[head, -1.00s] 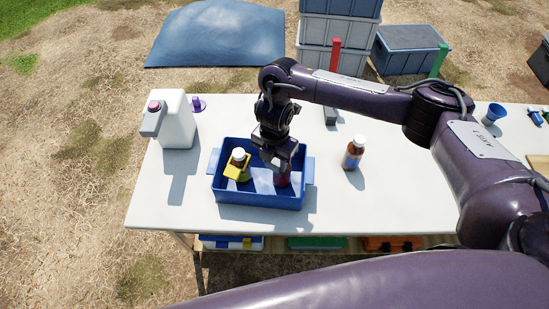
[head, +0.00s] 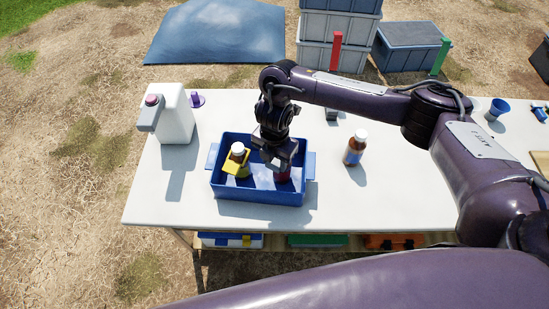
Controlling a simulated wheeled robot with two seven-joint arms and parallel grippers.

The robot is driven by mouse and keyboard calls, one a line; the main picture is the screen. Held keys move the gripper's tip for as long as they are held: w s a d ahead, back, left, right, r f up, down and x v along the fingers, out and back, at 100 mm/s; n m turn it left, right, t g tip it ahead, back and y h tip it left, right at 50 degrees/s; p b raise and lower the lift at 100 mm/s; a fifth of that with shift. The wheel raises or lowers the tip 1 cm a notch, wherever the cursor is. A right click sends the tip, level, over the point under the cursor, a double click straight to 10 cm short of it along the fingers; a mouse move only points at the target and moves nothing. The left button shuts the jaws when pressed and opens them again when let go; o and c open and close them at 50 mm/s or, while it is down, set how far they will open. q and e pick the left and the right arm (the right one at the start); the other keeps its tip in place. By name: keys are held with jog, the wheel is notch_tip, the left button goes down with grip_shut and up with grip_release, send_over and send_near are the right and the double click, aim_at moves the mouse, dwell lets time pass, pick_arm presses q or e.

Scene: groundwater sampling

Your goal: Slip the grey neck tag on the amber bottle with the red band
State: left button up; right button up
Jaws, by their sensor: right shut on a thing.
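My right gripper (head: 276,164) reaches down into the right part of the blue tray (head: 262,194). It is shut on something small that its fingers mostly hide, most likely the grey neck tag. Directly below the fingers, a dark red patch of a bottle (head: 283,176) shows inside the tray, apparently the amber bottle with the red band. Its cap and neck are hidden by the gripper, so I cannot tell whether the tag is around the neck. My left gripper is not in view.
A white-capped bottle (head: 237,150) with a yellow tag (head: 235,163) stands at the tray's left. An amber bottle with a blue label (head: 354,150) stands right of the tray. A white jug (head: 177,118) stands at left. The table's front (head: 350,215) is clear.

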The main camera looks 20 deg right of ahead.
jog(key=shift+f, duration=0.4)
jog(key=o, duration=0.8)
jog(key=shift+o, duration=0.2)
notch_tip(320, 180, up, 8)
jog(key=shift+f+p, duration=0.1)
jog(key=shift+p, duration=0.2)
jog(key=shift+s+f, duration=0.1)
dwell(0.3)
